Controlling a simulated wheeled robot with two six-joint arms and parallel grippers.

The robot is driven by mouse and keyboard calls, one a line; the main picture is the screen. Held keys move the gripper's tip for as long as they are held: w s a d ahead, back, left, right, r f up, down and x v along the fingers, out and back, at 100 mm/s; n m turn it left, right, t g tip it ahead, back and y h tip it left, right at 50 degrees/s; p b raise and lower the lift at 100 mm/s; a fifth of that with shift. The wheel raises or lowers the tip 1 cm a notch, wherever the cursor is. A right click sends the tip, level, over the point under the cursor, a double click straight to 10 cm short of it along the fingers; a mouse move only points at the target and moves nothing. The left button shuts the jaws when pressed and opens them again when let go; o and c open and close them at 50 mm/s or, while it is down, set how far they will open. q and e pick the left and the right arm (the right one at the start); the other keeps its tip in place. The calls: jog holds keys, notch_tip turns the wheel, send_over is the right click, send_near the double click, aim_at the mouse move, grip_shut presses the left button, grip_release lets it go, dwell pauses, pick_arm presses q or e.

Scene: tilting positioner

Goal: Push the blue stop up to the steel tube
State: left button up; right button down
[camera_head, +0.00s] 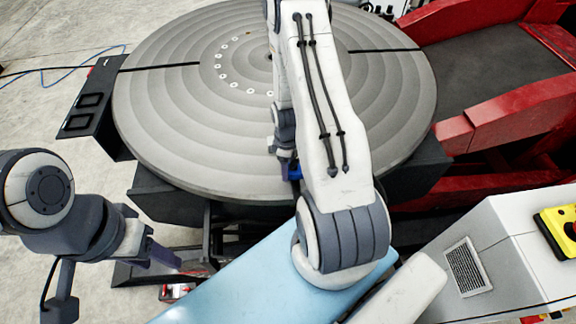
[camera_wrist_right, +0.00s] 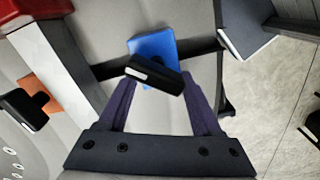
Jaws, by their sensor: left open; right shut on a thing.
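My right gripper (camera_wrist_right: 160,80) is shut on this handle. In the head view a small blue part (camera_head: 294,170) shows by the same gripper, near the table's front edge. A long pale bar (camera_wrist_right: 65,60) with a red end lies left of the stop, apart from it; I cannot tell whether it is the steel tube. My left gripper (camera_head: 162,260) is open and empty, low in front of the table.
An orange piece (camera_wrist_right: 45,92) with a black handle (camera_wrist_right: 22,108) is beyond the pale bar. A dark box (camera_head: 92,110) juts from the table's left side. Red framework (camera_head: 500,120) stands at right, and a grey cabinet (camera_head: 500,250) with a yellow panel at front right.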

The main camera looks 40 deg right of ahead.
dwell(0.5)
jog(key=shift+w, duration=0.1)
jog(key=shift+w+d+p, duration=0.3)
jog(key=shift+w+d, duration=0.25)
jog(key=shift+w, duration=0.3)
jog(key=shift+w+d+p, duration=0.3)
jog(key=shift+w+d, duration=0.2)
jog(key=shift+w, duration=0.3)
jog(key=shift+a+n, duration=0.1)
jog(key=shift+n, duration=0.4)
dwell(0.6)
jog(key=shift+w+d, duration=0.35)
jog(key=shift+w, duration=0.3)
jog(key=shift+s, duration=0.1)
jog(key=shift+s+a, duration=0.1)
jog(key=shift+s, duration=0.05)
dwell(1.8)
